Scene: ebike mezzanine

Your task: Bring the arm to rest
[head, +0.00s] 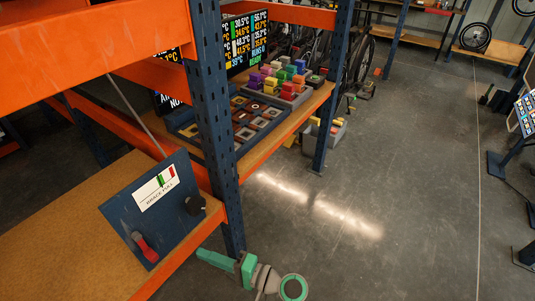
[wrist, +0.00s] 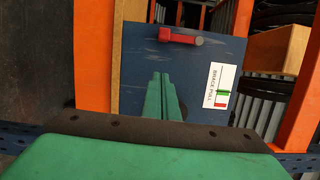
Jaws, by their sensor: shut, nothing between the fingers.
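My gripper (head: 201,254) is at the bottom middle of the head view, its green fingers pointing left toward the orange shelf edge. In the wrist view its two fingers (wrist: 161,76) lie together, empty, in front of a dark blue panel (wrist: 140,55). The blue panel (head: 118,214) stands tilted on the lower wooden shelf in the head view. It bears a red handle (head: 146,247), a black knob (head: 195,205) and a white gauge label reading "BRACE PULL" (head: 157,188). The red handle (wrist: 180,37) shows apart from the fingertips in the wrist view. The fingers hide part of the panel there.
A blue rack post (head: 216,110) and an orange beam (head: 190,247) stand close to my arm. A shelf behind holds a tray of square parts (head: 240,122) and several coloured blocks (head: 285,78). A grey bin (head: 325,136) sits on the floor. Open floor (head: 400,180) lies right.

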